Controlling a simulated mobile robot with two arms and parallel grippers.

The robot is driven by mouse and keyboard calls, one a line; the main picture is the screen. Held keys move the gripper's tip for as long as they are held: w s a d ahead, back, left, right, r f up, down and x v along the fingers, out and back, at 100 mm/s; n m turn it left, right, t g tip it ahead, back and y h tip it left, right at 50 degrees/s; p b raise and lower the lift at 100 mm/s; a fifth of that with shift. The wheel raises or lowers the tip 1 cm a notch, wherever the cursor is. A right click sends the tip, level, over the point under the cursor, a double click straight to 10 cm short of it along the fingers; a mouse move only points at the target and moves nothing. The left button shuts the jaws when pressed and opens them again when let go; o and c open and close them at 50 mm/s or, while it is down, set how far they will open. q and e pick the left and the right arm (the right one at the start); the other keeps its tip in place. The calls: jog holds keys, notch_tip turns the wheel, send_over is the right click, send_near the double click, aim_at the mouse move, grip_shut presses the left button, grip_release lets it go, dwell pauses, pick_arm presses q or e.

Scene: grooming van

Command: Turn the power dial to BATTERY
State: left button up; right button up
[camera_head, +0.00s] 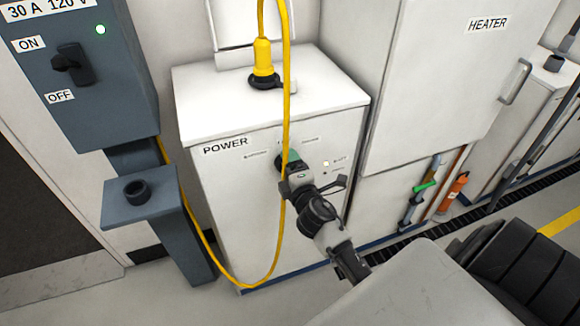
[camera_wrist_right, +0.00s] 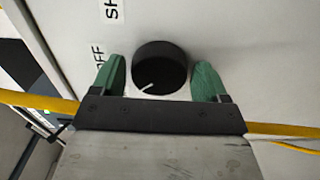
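The black power dial (camera_wrist_right: 161,68) is on the white front panel in the right wrist view. Its white pointer line points to the lower left of that view. My right gripper (camera_wrist_right: 160,80) is open, with its green fingers on either side of the dial. A small gap shows at the left finger; the right finger is very close to the dial, and I cannot tell whether it touches. In the head view the right gripper (camera_head: 289,160) reaches the white POWER cabinet (camera_head: 225,200) and hides the dial. My left gripper is not in view.
A yellow cable (camera_head: 287,100) hangs in front of the cabinet, passing right by my right gripper. Lettering OFF (camera_wrist_right: 98,60) and partly cut-off SH (camera_wrist_right: 112,10) shows beside the dial. A grey switch box (camera_head: 80,80) stands left, a HEATER cabinet (camera_head: 440,100) right.

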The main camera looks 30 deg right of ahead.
jog(key=shift+o, duration=0.9)
jog(key=b+v, duration=0.1)
jog(key=v, duration=0.9)
jog(key=shift+s+a+b, duration=0.2)
jog(key=shift+s+b, duration=0.1)
jog(key=shift+s, duration=0.05)
jog(key=s+a+f+m+g+y+p, duration=0.1)
jog(key=s+a+f+m+g+y, duration=0.25)
jog(key=f, duration=1.25)
jog(key=s+a+f+m+g+h, duration=0.1)
jog(key=s+a+f+m+g, duration=0.3)
jog(key=f, duration=1.1)
jog(key=s+f+m+g, duration=0.1)
jog(key=s+f+g, duration=0.2)
jog(key=s, duration=0.6)
jog(key=s+f+m+g+y, duration=0.1)
jog(key=s+f+m+g, duration=0.1)
jog(key=s+f, duration=0.5)
jog(key=s+d+f+m+g+p, duration=0.1)
jog(key=s+f+g, duration=0.3)
jog(key=s, duration=0.6)
jog(key=shift+s+f+m, duration=0.4)
jog(key=shift+f+m, duration=0.25)
jog(key=shift+m, duration=0.1)
